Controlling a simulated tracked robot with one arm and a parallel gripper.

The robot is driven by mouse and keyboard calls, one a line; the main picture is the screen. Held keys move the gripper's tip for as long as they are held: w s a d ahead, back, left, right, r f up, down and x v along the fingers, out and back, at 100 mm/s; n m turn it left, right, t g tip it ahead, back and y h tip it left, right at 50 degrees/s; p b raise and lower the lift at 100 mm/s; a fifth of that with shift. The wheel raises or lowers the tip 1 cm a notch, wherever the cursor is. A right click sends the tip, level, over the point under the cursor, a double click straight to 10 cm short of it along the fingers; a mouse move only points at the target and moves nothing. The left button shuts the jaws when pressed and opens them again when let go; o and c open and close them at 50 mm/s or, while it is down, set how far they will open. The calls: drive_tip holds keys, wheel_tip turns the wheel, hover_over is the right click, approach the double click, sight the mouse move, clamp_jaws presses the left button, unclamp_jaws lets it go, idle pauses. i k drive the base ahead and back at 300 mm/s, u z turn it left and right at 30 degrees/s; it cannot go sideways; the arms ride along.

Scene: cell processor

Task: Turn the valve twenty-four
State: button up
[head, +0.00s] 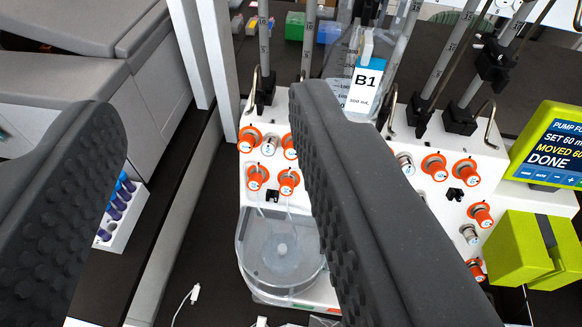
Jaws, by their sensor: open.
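My gripper (203,110) is open and empty. A white panel (250,205) carries several small round valves with orange or white caps. Between the fingers, near the right one, are an upper orange valve (249,138), a white valve (269,144) and a lower orange valve (257,176). More orange valves (434,166) sit to the right of the right finger. The numbers on the caps are too small to read, so I cannot tell which is valve twenty-four. The right finger hides part of the panel.
A clear round chamber (280,262) stands below the left valves. A bag labelled B1 (367,85) hangs above. Vertical rods and hooks rise from the panel. A green pump display (555,147) reads DONE. A tube rack (122,215) and grey machine (70,95) stand left.

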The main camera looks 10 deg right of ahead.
sight(286, 190)
drive_tip(key=z, duration=1)
drive_tip(key=k, duration=1.1)
drive_tip(key=u, duration=0.95)
drive_tip(key=i, duration=1)
